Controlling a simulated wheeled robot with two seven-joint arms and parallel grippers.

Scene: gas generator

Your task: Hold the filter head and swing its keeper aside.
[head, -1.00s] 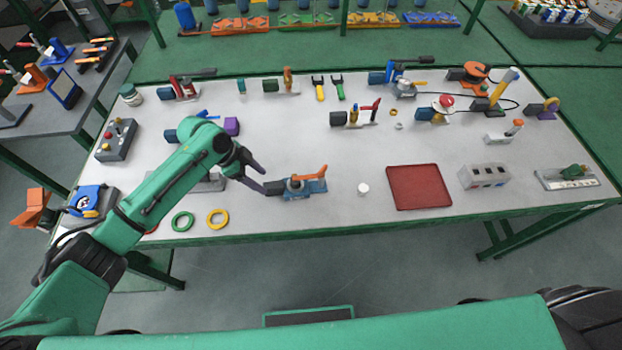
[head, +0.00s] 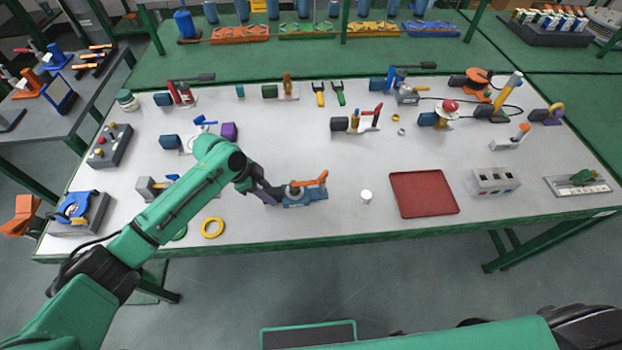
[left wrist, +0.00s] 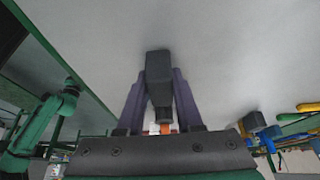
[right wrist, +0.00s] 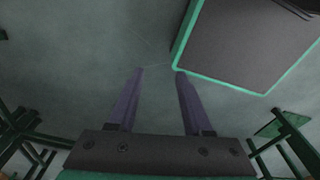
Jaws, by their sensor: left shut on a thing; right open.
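The filter head, a blue block (head: 296,201) with a grey round part on top, lies near the front middle of the table. An orange lever (head: 313,180), which looks like its keeper, reaches up and right across it. My left gripper (head: 274,194) comes in from the left and is at the left end of the head. In the left wrist view its purple fingers are shut on a dark grey block (left wrist: 158,75), with a bit of orange behind. My right gripper (right wrist: 159,71) is open and empty over the floor, out of the head view.
A white cap (head: 366,196) and a red tray (head: 424,194) are to the right of the head. A yellow ring (head: 212,228) lies to the left, near the front edge. Several tools and stands line the back of the table.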

